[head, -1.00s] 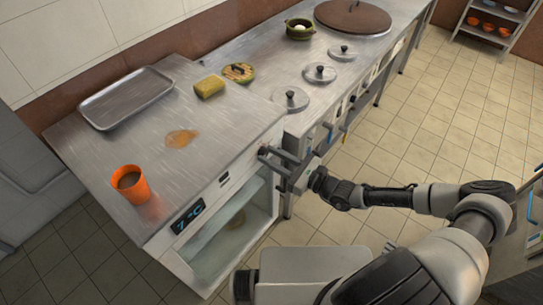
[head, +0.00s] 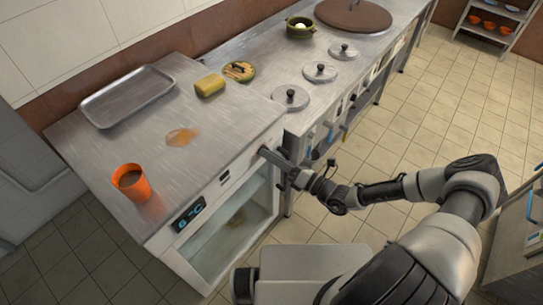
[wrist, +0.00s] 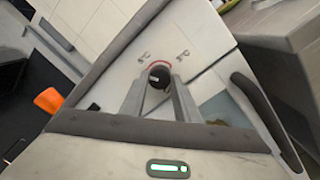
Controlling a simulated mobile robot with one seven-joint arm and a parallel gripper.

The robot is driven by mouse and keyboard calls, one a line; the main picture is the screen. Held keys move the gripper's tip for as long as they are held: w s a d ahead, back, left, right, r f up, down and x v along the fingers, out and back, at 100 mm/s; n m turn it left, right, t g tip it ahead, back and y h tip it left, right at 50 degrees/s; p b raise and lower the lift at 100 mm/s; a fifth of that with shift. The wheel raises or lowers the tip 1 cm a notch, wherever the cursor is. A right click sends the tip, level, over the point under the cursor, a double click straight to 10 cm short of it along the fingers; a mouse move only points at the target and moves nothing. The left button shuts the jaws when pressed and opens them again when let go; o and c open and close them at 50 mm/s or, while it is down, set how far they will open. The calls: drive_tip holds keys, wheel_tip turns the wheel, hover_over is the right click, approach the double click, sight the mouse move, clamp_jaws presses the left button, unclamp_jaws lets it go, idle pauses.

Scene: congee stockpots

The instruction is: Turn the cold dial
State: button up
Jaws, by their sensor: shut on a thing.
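The cold dial (wrist: 159,76) is a small dark round knob with a pale mark. In the wrist view it sits on the fridge's pale front panel, with a red arc around it. My gripper (wrist: 158,92) has its two fingers on either side of the dial, shut on it. In the head view my gripper (head: 268,155) reaches the upper right corner of the fridge front and hides the dial. The fridge's display (head: 189,215) glows blue and seems to read 6 °C, though the digit is small.
An orange cup (head: 132,184) stands near the counter's front left edge. A metal tray (head: 126,97), a yellow sponge (head: 210,86) and a brown spill (head: 182,137) are on the counter (head: 110,150). The glass-fronted fridge door (head: 235,233) is below. The tiled floor right of the counter is open.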

drive_tip(key=m+h, duration=0.1)
drive_tip(key=m, duration=1.1)
drive_tip(key=m+t+h, duration=0.1)
drive_tip(key=m, duration=1.2)
drive_tip(key=shift+s+r+b, duration=0.1)
drive_tip(key=shift+r+b, duration=0.1)
drive_tip(key=shift+b, duration=0.15)
drive_tip(key=shift+m, duration=0.4)
drive_tip(key=o, duration=1)
drive_tip(key=shift+a, duration=0.1)
drive_tip(key=shift+o, duration=0.2)
drive_tip(key=v, duration=1.7)
drive_tip(key=shift+s, duration=0.25)
